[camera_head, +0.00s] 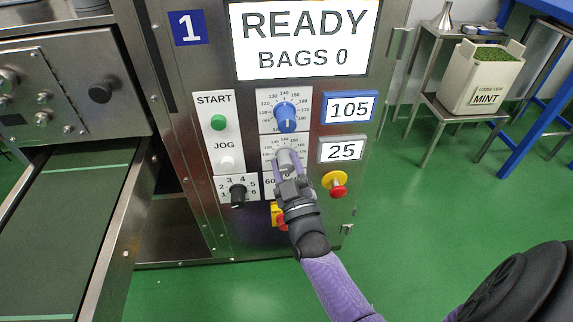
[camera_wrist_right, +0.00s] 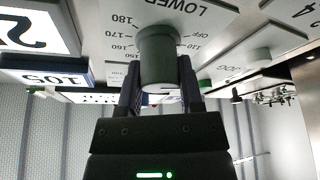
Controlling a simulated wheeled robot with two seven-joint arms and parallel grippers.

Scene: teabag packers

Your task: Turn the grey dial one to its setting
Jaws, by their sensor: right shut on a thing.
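The grey dial (camera_head: 286,157) sits on a white scale plate on the machine's steel front, below a blue dial (camera_head: 286,117). My right gripper (camera_head: 288,172) is shut on the grey dial, one finger on each side. In the right wrist view, which is upside down, the grey dial (camera_wrist_right: 158,55) stands between the fingers in front of a plate marked LOWER. The small display (camera_head: 341,149) beside it reads 25. The gripper hides the lower part of the dial's scale in the head view. My left gripper is not in view.
A display (camera_head: 348,107) reading 105 is beside the blue dial. A green START button (camera_head: 218,122), white JOG button (camera_head: 227,162) and black selector (camera_head: 238,193) are to the left. A red emergency stop (camera_head: 338,190) is close on the right. The green floor (camera_head: 420,220) is clear.

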